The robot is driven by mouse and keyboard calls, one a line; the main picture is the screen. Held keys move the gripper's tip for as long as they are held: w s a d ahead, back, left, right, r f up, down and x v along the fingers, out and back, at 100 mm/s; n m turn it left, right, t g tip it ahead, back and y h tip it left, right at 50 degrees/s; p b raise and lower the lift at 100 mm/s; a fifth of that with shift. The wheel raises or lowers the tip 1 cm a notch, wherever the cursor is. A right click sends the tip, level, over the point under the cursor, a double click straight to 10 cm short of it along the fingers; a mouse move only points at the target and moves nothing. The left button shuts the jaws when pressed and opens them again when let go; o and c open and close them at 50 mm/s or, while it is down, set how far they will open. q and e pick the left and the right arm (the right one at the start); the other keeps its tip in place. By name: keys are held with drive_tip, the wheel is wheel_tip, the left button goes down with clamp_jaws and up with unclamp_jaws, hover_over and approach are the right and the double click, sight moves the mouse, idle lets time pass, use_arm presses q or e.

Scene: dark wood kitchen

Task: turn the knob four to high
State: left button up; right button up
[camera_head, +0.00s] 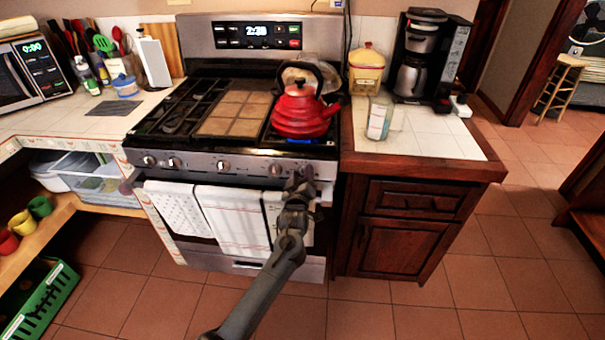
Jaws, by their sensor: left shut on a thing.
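The stove's front panel (200,162) carries a row of several knobs. A left-end knob (148,160), a middle knob (223,165) and a knob right of the middle (276,169) show clear of my arm. My left gripper (302,179) is at the right end of the panel, shut on the rightmost knob (308,172), which it partly hides. The knob's exact angle cannot be read. A blue flame shows at the right front burner (300,141), under a red kettle (300,112). My right gripper is not in view.
White towels (225,215) hang on the oven handle below the panel. A dark wood cabinet (405,225) with a tiled top stands close right of my gripper, bearing a glass jar (379,120) and a coffee maker (425,60). The tiled floor in front is clear.

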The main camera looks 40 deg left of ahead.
use_arm(q)
drive_tip(key=shift+n, duration=0.8)
drive_tip(key=o, duration=1)
drive_tip(key=shift+o, duration=0.2)
drive_tip(key=shift+s+d+p, duration=0.3)
drive_tip(key=shift+s+p, duration=0.15)
drive_tip(key=shift+s, duration=0.05)
drive_tip(key=p+v, duration=0.2)
drive_tip(key=v, duration=0.7)
drive_tip(key=shift+s+p, duration=0.3)
drive_tip(key=shift+s, duration=0.05)
